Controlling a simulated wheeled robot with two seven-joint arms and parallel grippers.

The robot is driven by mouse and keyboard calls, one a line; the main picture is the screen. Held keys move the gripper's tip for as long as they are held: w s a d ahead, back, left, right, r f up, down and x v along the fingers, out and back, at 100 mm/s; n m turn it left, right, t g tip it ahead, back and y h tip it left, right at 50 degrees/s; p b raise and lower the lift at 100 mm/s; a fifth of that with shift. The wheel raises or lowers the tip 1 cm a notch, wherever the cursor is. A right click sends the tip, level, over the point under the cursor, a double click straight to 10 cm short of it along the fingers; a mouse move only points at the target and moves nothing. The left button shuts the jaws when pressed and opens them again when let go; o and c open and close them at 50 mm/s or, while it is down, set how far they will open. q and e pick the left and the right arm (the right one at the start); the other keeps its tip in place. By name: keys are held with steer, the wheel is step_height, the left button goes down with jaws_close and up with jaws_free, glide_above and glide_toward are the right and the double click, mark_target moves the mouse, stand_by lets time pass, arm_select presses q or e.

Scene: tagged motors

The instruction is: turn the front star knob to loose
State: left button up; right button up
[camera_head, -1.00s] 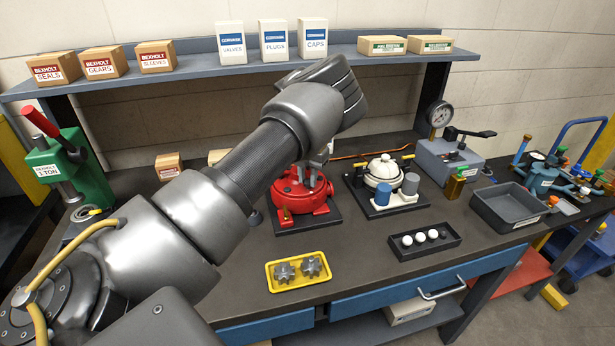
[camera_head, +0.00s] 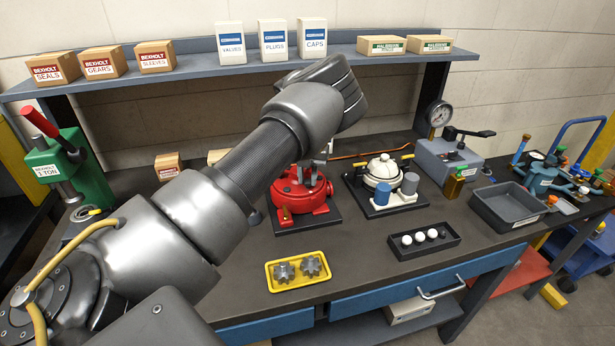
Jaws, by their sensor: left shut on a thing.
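The red motor (camera_head: 292,202) sits on a dark base plate on the bench, in the middle of the head view. My left arm comes in from the left and reaches over it. My left gripper (camera_head: 312,178) points down at the top of the red motor, with its fingers shut on a small part there. The fingers and arm hide that part, so I cannot make out the star knob's shape or how far it is turned. A small orange piece (camera_head: 285,214) shows low on the motor's front. My right gripper is not in view.
A white motor (camera_head: 383,171) stands just right of the red one. A yellow tray (camera_head: 299,287) with two grey gears lies in front, and a black tray (camera_head: 425,252) with white balls lies right of it. A green press (camera_head: 85,185) stands at the left.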

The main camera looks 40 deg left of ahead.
mark_target(308, 181)
arm_select(q)
steer(key=o, duration=0.7)
steer(key=shift+f, duration=0.15)
steer(key=shift+r, duration=0.4)
step_height(308, 181, up, 10)
steer(key=b, duration=0.2)
